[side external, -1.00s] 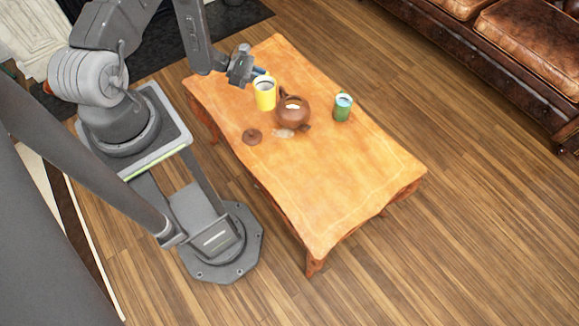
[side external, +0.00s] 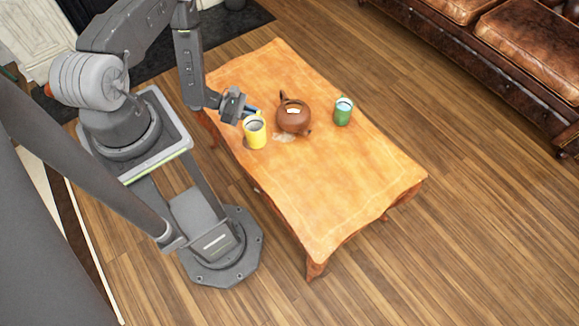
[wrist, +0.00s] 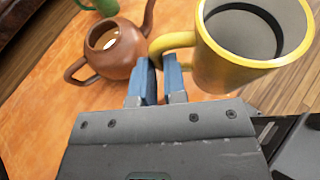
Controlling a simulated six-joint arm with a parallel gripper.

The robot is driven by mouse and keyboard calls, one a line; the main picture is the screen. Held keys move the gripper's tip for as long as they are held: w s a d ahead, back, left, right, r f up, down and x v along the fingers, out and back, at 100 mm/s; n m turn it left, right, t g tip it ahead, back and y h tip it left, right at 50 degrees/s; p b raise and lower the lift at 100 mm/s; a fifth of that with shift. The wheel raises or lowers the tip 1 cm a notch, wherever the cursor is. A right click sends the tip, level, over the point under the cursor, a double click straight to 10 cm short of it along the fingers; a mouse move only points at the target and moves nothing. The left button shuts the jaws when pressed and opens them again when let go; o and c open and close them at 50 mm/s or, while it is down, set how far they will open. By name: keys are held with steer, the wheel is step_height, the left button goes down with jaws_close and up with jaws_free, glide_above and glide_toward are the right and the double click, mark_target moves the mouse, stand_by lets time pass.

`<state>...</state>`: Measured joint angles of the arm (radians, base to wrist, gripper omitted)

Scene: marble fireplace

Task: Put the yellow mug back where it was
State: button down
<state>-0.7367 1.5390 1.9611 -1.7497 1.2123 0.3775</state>
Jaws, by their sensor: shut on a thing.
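The yellow mug (side external: 256,136) is over the near-left part of the wooden table, left of the brown teapot (side external: 293,119). My gripper (side external: 254,110) is shut on the mug's handle. In the wrist view the blue fingertips (wrist: 157,72) pinch the handle of the mug (wrist: 218,72), which looks roughly upright with its dark inside showing. I cannot tell for sure how high the mug is above the table.
The teapot, without its lid, also shows in the wrist view (wrist: 115,62). A green mug (side external: 343,113) stands to its right. The front of the table (side external: 330,195) is clear.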

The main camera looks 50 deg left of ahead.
steer(key=w+d+f, duration=0.1)
steer(key=d+f, duration=0.1)
steer(key=d, duration=0.1)
steer(key=w+d+f, duration=0.2)
steer(key=d, duration=0.1)
steer(key=w+d+f, duration=0.2)
steer(key=d+f, duration=0.1)
steer(key=d, duration=0.1)
steer(key=shift+w, duration=0.1)
steer(key=shift+d+f, duration=0.1)
steer(key=shift+w+f, duration=0.1)
steer(key=shift+f, duration=1.8)
steer(key=c, duration=1.2)
jaws_free()
steer(key=shift+f, duration=0.15)
